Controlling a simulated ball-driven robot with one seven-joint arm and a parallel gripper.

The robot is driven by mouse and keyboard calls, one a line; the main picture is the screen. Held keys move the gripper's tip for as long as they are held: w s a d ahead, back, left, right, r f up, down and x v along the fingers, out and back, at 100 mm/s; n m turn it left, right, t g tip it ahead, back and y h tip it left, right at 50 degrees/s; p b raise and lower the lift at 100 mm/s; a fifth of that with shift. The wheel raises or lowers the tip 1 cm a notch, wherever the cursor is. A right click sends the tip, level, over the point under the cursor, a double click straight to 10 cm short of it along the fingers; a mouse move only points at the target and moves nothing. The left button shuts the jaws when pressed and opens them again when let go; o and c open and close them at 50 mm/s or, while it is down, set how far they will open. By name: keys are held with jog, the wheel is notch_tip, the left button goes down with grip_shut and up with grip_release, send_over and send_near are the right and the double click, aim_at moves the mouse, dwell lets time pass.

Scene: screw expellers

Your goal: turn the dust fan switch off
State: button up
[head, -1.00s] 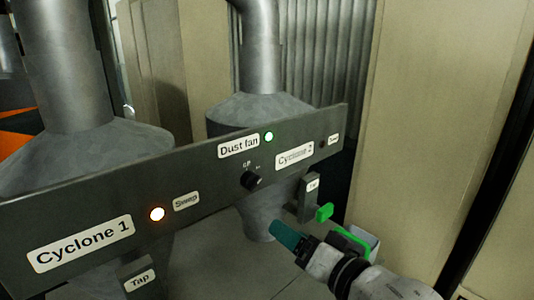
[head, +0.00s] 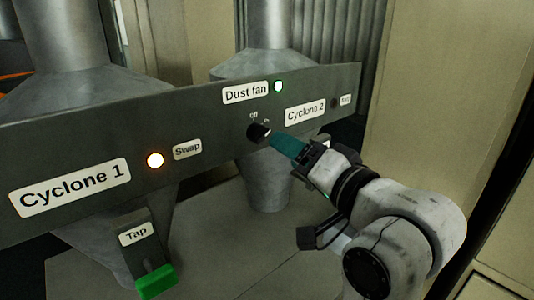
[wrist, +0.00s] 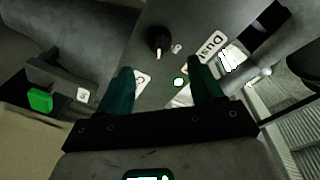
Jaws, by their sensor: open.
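The dust fan switch is a black rotary knob (head: 259,132) on the dark panel (head: 215,130), below the "Dust fan" label (head: 245,93) and a lit pale green lamp (head: 278,87). In the wrist view the knob (wrist: 158,42) shows a light pointer mark and lies beyond the fingertips, between their lines. My gripper (head: 275,140) has teal fingers, and in the head view they overlap the knob's right edge; I cannot tell whether they touch it. In the wrist view my gripper (wrist: 163,80) is open with nothing between the fingers.
An orange lamp (head: 155,160) is lit beside the "Swap" label (head: 187,149). A green tap handle (head: 157,281) sticks out below the panel at the lower left. Another green handle (wrist: 40,100) shows in the wrist view. Metal cyclones (head: 268,185) stand behind the panel.

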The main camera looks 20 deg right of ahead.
aim_at(264, 137)
jog(key=shift+w+f+b, duration=0.1)
jog(key=shift+f+b, duration=0.1)
jog(key=shift+b, duration=0.25)
jog(key=p+x, duration=0.1)
jog(key=x, duration=0.3)
jog(key=p+x, duration=0.1)
jog(key=x, duration=0.3)
jog(key=shift+r, duration=0.25)
jog(key=shift+c, duration=0.5)
jog(key=c, duration=1)
jog(key=shift+o, duration=0.2)
jog(key=shift+f+n, duration=0.1)
jog(key=shift+n, duration=0.3)
jog(key=n, duration=0.5)
jog(key=shift+n+t+b, duration=0.3)
jog(key=shift+n, duration=0.1)
jog(key=n+y+b, duration=0.1)
jog(key=n, duration=0.4)
jog(key=shift+n, duration=0.4)
jog(key=shift+b, duration=0.3)
